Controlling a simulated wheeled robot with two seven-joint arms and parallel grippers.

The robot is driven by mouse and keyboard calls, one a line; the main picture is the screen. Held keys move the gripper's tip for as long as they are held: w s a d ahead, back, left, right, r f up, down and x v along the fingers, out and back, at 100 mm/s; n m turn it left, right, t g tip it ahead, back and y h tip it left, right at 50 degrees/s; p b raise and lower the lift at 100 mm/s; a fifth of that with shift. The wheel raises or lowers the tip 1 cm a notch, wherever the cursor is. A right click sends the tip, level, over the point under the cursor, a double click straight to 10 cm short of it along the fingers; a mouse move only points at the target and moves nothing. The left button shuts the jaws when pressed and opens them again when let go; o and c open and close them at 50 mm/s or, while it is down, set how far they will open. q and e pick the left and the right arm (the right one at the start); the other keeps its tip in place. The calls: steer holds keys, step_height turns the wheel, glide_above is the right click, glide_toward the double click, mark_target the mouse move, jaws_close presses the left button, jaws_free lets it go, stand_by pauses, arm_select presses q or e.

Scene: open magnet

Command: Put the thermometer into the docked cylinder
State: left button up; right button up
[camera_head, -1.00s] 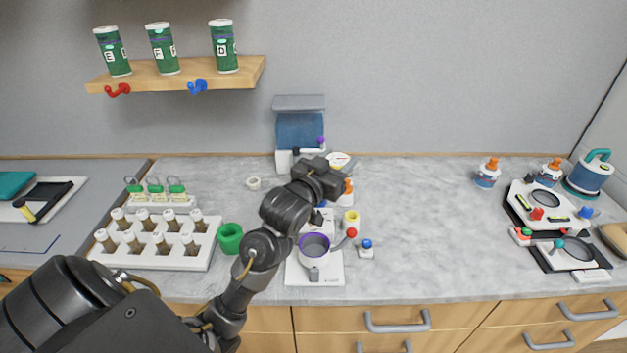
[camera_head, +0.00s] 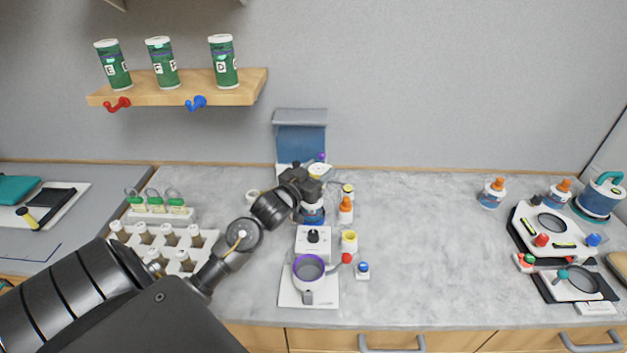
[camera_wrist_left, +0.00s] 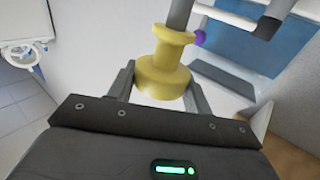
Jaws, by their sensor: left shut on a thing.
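My left gripper (camera_head: 316,180) is shut on a yellow spool-shaped grip with a grey rod, which I take to be the thermometer (camera_wrist_left: 165,76). In the left wrist view the yellow grip sits between the fingers, and the rod runs out of the top of the picture. In the head view the gripper hides most of it. A purple-rimmed open cylinder (camera_head: 308,284) stands upright on a white plate, nearer the counter's front edge than the gripper. It looks like the docked cylinder, and I see nothing standing in it. My right gripper is out of view.
A white block with a black knob (camera_head: 313,237) stands behind the cylinder. A yellow cup (camera_head: 349,241) and an orange-capped bottle (camera_head: 345,210) stand to the right. A blue stand (camera_head: 301,143) is at the wall. The counter's middle right is clear.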

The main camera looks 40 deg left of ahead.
arm_select(q)
steer(key=shift+w+a+f, duration=0.25)
steer(key=shift+a+f, duration=0.55)
steer(key=shift+f, duration=0.2)
steer(key=shift+a+f, duration=0.45)
step_height(320, 180, down, 4)
steer(key=shift+w+a+r+p, duration=0.1)
steer(key=shift+a+r+p, duration=0.1)
steer(key=shift+p, duration=0.95)
steer(key=o, duration=1.1)
steer(key=shift+c, duration=0.2)
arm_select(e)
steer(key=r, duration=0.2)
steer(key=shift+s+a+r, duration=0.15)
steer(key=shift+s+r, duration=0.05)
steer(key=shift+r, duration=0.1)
